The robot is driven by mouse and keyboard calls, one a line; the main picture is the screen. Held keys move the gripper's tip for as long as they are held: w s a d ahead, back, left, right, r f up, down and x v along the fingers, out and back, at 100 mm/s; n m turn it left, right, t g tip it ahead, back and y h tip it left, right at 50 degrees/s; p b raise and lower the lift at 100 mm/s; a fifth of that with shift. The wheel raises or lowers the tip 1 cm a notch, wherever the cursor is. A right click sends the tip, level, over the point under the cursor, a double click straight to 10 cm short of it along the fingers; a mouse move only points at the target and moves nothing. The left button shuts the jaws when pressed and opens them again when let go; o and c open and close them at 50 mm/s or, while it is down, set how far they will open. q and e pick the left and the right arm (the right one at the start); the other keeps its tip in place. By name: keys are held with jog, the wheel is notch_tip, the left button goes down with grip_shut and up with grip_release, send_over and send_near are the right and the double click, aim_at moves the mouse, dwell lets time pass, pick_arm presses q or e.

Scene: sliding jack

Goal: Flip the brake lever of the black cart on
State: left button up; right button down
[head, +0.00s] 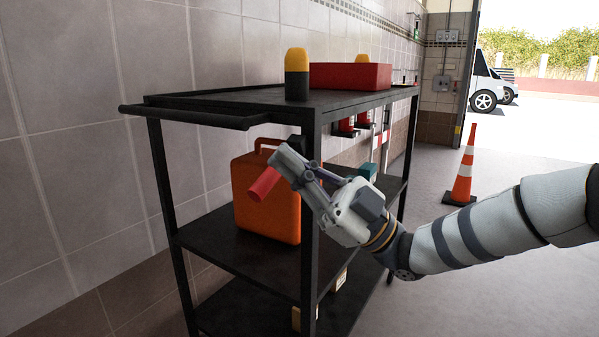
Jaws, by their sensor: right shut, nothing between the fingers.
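The black cart (215,252) stands against the tiled wall, with its push handle (190,117) at the near left end. A red cylindrical grip (263,185), which looks like the brake lever's end, sticks out down and left near the cart's front post. A small black block (297,143) by that post may be its mount; the link between them is hidden by my gripper. My right gripper (287,160) is shut and empty, directly at the red grip's upper end; I cannot tell whether they touch. My left gripper is out of view.
An orange canister (266,220) stands on the middle shelf. A yellow-topped dark cylinder (297,75) and a red box (350,76) stand on the top shelf. An orange traffic cone (464,170) is on the floor at right. The floor right of the cart is open.

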pick_arm(q)
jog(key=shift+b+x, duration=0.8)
jog(key=shift+b, duration=0.1)
pick_arm(e)
jog(key=v, duration=1)
jog(key=shift+s, duration=0.2)
